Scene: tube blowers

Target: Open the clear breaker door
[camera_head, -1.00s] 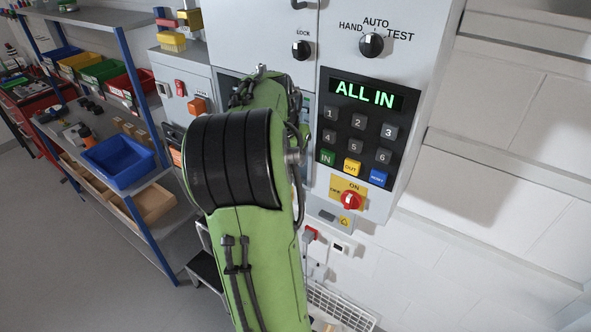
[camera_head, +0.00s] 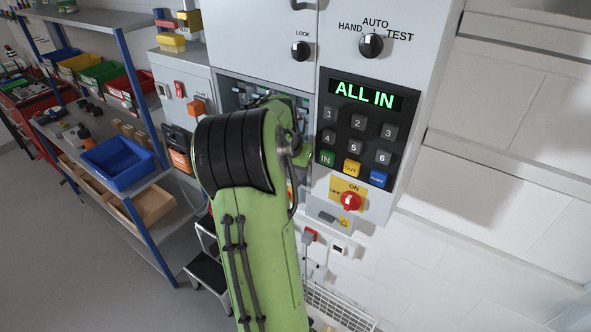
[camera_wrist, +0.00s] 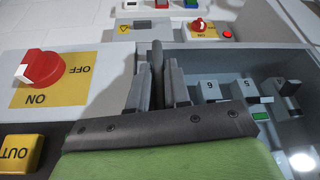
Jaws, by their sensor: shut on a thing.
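In the wrist view my gripper (camera_wrist: 157,74) is shut on a dark upright piece (camera_wrist: 157,52), which looks like the handle of the clear breaker door. The clear pane itself is hard to make out. The breaker recess (camera_wrist: 222,62) lies to the right of my fingers, with numbered breakers and a green mark inside. In the head view the top of the recess (camera_head: 236,84) shows behind my arm, with breakers in it. My arm hides the fingers and the rest of the recess there.
A keypad panel (camera_head: 357,130) reading ALL IN is right of the recess, with a red rotary switch (camera_head: 351,201) below. A grey box (camera_head: 181,88) and shelves with bins (camera_head: 118,162) stand left. A step stool (camera_head: 208,270) is below.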

